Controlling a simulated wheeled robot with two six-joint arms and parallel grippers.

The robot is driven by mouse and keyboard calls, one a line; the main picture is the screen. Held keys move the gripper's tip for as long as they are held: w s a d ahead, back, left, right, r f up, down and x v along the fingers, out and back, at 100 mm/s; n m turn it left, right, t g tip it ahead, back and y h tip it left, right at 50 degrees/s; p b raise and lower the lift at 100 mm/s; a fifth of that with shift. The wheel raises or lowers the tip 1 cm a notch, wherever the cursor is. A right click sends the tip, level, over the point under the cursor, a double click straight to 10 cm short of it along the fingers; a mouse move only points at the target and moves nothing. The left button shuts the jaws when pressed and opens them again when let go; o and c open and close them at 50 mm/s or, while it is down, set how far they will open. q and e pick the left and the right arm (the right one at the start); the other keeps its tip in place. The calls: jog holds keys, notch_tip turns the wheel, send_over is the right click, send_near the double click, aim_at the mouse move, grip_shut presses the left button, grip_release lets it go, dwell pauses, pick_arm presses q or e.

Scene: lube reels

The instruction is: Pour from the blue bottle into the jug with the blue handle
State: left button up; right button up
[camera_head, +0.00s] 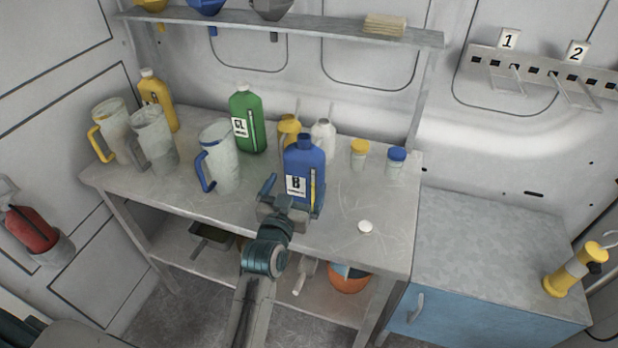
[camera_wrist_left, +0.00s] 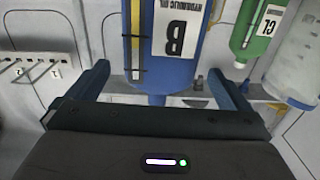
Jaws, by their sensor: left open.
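The blue bottle (camera_head: 304,168) stands upright near the front of the metal table, with a white label marked B. My left gripper (camera_head: 292,192) is open in front of it. In the left wrist view the blue bottle (camera_wrist_left: 168,60) appears upside down between the spread fingers of my left gripper (camera_wrist_left: 165,85), with gaps at both sides. The jug with the blue handle (camera_head: 220,160) stands upright to the left of the bottle, its handle facing left. My right gripper is not in view.
A green bottle (camera_head: 247,120) stands behind, between jug and blue bottle. A yellow-handled jug (camera_head: 112,130), a grey-handled jug (camera_head: 155,140) and a yellow bottle (camera_head: 157,98) are at left. A white cap (camera_head: 365,227) lies front right. A shelf (camera_head: 300,30) hangs above.

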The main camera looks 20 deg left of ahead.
aim_at(301, 176)
pick_arm(q)
jog(key=w, duration=0.2)
jog(key=shift+w+f+b, duration=0.15)
jog(key=shift+w+b, duration=0.15)
jog(key=shift+w, duration=0.1)
jog(key=shift+w+b, duration=0.55)
jog(key=shift+w, duration=0.1)
jog(key=w+b, duration=0.1)
jog(key=w, duration=0.3)
jog(key=shift+a+f+b, duration=0.1)
jog(key=shift+b, duration=0.3)
jog(key=shift+s, duration=0.1)
jog(key=shift+c, duration=0.2)
jog(key=c, duration=1.1)
jog(key=shift+r, duration=0.25)
jog(key=shift+c, duration=0.3)
